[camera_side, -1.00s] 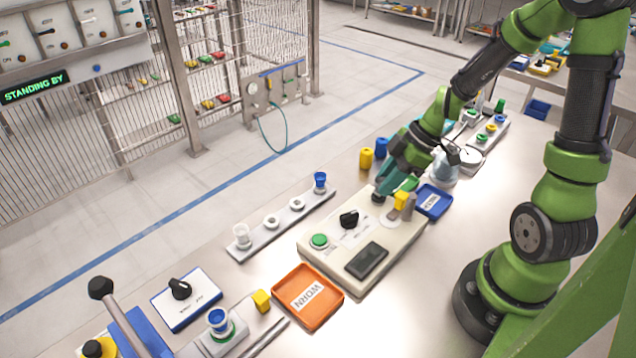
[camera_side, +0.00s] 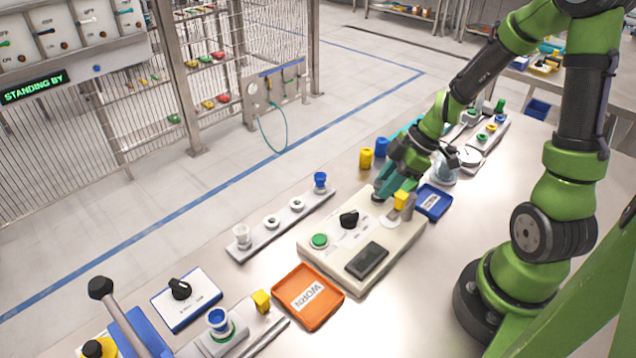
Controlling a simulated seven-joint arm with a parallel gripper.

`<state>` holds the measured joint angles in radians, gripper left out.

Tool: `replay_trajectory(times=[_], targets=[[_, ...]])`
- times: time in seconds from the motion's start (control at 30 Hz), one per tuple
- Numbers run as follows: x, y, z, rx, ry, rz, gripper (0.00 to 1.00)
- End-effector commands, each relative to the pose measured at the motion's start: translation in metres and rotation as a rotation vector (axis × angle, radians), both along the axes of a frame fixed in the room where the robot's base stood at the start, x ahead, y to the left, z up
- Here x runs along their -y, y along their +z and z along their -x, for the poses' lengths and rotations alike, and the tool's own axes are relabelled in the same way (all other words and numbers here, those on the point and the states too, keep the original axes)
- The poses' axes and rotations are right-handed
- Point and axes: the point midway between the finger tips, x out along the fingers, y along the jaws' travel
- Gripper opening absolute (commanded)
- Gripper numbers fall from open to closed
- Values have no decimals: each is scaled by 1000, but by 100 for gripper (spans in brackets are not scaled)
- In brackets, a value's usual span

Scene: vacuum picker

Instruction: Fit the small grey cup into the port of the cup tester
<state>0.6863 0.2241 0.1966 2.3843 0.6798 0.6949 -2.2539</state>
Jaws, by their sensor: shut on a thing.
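The cup tester (camera_side: 335,258) is a beige box on the table with a green button, a black knob and a dark display. My gripper (camera_side: 381,194) is at the far end of the tester, low over its top and pointing down. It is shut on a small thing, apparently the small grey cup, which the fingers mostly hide. The port is not clear behind the gripper, and I cannot tell whether the cup touches it. A yellow block (camera_side: 401,199) and a grey upright piece (camera_side: 409,208) stand just right of the fingers.
An orange tray marked WORN (camera_side: 330,311) lies in front of the tester, and a blue tray (camera_side: 441,192) behind it. A rail with rings and cups (camera_side: 257,240) runs along the left. Yellow (camera_side: 366,159) and blue (camera_side: 381,146) cylinders stand beyond the gripper.

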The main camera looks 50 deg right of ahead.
Motion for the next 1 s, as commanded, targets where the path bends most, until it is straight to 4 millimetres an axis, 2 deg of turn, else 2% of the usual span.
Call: replay_trajectory(times=[0.13,0.17,0.3,0.37,0.67,1.0], targets=[[0,-3,0,0,1,1,0],[0,-3,0,0,1,1,28],[0,-2,0,0,1,1,50],[0,-2,0,0,1,1,56],[1,-1,0,1,0,1,56],[10,22,8,2,-1,2,56]])
